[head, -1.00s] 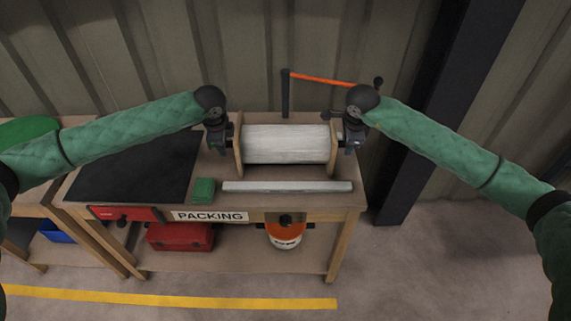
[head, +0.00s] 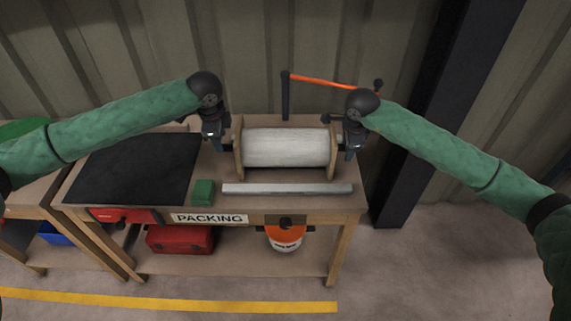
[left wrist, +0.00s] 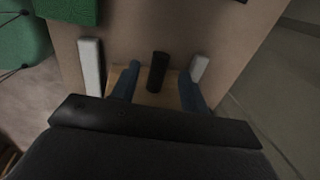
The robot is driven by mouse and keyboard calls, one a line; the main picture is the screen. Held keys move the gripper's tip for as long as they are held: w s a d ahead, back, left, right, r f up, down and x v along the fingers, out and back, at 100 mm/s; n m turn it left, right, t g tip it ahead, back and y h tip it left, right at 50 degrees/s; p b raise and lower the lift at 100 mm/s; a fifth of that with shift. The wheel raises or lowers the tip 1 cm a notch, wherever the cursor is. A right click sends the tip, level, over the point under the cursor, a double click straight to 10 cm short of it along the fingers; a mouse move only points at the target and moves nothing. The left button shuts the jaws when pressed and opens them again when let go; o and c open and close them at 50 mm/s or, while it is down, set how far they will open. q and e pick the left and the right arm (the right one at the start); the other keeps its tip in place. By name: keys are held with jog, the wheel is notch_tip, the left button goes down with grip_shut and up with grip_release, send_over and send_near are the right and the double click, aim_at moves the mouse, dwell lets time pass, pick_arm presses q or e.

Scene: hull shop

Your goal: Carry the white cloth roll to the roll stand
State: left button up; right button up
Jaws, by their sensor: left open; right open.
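The white cloth roll (head: 286,148) lies level between the two wooden end plates of the roll stand (head: 238,158) on the packing table. My left gripper (head: 215,143) is open just left of the left plate. My right gripper (head: 355,148) is open just right of the right plate. In the left wrist view, the open blue fingers (left wrist: 158,78) are either side of a dark rod end (left wrist: 157,62) in front of a wooden surface; whether they touch it cannot be told. How the roll's ends sit in the plates is hard to see.
A pale bar (head: 288,188) and a green block (head: 202,192) lie at the table's front, beside a black mat (head: 130,165). An orange arm on a dark post (head: 320,80) rises behind the stand. A red box (head: 180,239) and an orange-and-white bucket (head: 286,238) are below.

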jog(key=shift+r, duration=0.1)
pick_arm(q)
notch_tip(320, 180, up, 6)
jog(key=s, duration=0.1)
jog(key=shift+s, duration=0.15)
pick_arm(e)
notch_tip(320, 180, up, 12)
jog(key=s, duration=0.2)
jog(key=shift+s+f, duration=0.15)
jog(key=shift+f, duration=0.05)
pick_arm(q)
jog(key=shift+r, duration=0.1)
dwell(0.3)
